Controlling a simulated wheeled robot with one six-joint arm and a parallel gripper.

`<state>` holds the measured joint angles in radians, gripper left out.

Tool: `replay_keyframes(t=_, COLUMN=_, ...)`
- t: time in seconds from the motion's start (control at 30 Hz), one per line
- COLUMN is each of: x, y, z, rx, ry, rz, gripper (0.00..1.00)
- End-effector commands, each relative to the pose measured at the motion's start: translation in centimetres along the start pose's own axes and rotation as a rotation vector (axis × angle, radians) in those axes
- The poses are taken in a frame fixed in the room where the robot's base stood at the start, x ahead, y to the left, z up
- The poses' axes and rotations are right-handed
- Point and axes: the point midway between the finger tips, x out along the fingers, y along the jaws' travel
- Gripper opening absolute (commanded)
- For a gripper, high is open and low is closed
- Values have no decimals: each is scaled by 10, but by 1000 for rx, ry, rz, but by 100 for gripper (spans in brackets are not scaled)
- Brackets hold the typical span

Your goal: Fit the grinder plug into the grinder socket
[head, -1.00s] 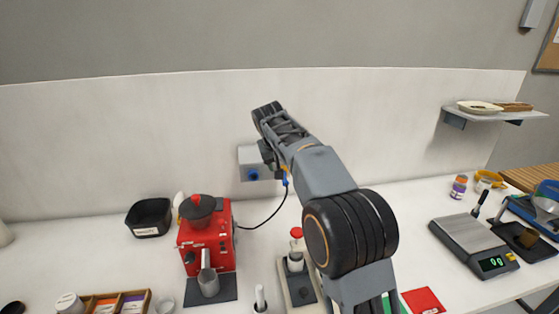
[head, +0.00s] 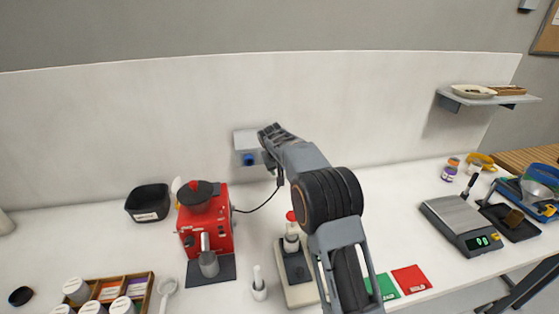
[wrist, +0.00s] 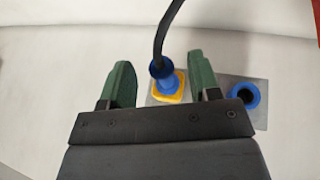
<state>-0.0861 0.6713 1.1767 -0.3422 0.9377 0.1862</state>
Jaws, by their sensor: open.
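The blue grinder plug (wrist: 165,78) sits between my gripper's fingers in the wrist view, with its dark cable (wrist: 165,35) running up from it. It is at a yellow-rimmed socket (wrist: 167,95) on a grey plate and appears to be in it; how deep I cannot tell. My gripper (wrist: 160,66) is open, with a green finger on each side of the plug and gaps showing. A blue-rimmed socket (wrist: 243,96) to the right is empty. In the head view the grey wall box (head: 247,137) shows its blue socket (head: 249,159); my arm hides the plug.
The red grinder (head: 206,215) stands on the counter with its cable (head: 262,206) running toward the box. A white-and-red device (head: 292,240) is below my arm. A black bin (head: 148,203) is at left, a scale (head: 460,222) at right.

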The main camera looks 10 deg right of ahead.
Motion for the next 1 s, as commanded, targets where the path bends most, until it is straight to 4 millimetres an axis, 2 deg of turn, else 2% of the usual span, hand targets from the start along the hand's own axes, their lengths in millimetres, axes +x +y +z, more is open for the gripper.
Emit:
replay_keyframes(t=0.2, x=8, y=0, z=0, rx=0, ry=-1, rz=0, gripper=57)
replay_keyframes(t=0.47, x=8, y=0, z=0, rx=0, ry=0, rz=0, gripper=57)
replay_keyframes(t=1.0, x=8, y=0, z=0, rx=0, ry=0, rz=-1, gripper=6)
